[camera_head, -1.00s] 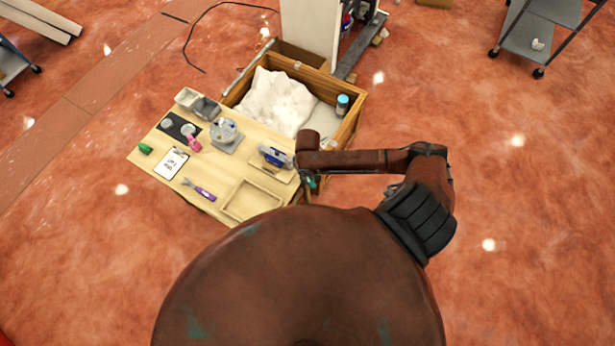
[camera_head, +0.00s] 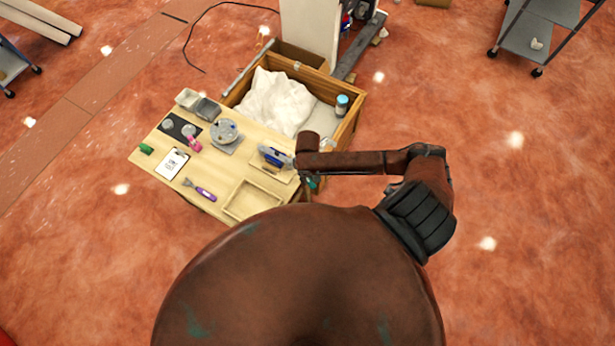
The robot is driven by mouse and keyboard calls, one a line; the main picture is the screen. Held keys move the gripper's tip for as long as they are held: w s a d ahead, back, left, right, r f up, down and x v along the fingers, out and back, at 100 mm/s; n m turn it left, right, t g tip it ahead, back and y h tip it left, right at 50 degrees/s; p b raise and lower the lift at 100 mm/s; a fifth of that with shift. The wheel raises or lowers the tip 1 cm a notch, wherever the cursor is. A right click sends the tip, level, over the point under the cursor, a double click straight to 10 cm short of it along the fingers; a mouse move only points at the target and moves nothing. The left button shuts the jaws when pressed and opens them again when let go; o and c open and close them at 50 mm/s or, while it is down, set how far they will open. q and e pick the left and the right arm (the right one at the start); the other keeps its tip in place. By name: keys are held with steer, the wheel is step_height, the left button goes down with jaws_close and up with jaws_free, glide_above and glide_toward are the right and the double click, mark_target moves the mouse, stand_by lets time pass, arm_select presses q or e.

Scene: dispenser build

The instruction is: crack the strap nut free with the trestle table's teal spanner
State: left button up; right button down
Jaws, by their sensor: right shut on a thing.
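My right arm reaches in from the right over the table's right edge. My right gripper (camera_head: 309,177) is below its wrist and mostly hidden by it. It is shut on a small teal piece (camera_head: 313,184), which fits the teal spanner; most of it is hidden. A blue and grey fixture (camera_head: 273,157) stands on a light board just left of the wrist. I cannot make out the strap nut, nor whether the spanner touches it. My left gripper is not in view.
The wooden table (camera_head: 222,171) holds a clipboard (camera_head: 172,164), a purple-handled tool (camera_head: 202,190), a round grey device (camera_head: 224,131) and an empty shallow tray (camera_head: 251,203). Behind it, a wooden crate (camera_head: 349,122) holds a white bag (camera_head: 275,102) and a blue-capped can (camera_head: 342,104).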

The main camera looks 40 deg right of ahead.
steer(key=shift+f+b, duration=0.4)
steer(key=shift+f, duration=0.85)
stand_by(0.3)
steer(key=shift+d, duration=0.1)
steer(key=shift+w+d+n+p, duration=0.15)
steer(key=shift+d+n+p, duration=0.35)
steer(key=shift+d+n, duration=0.7)
steer(key=shift+w+d+n, duration=0.2)
steer(key=shift+d+n, duration=0.35)
steer(key=shift+d, duration=0.05)
steer(key=shift+w+d+n, duration=0.15)
steer(key=shift+d+n, duration=0.4)
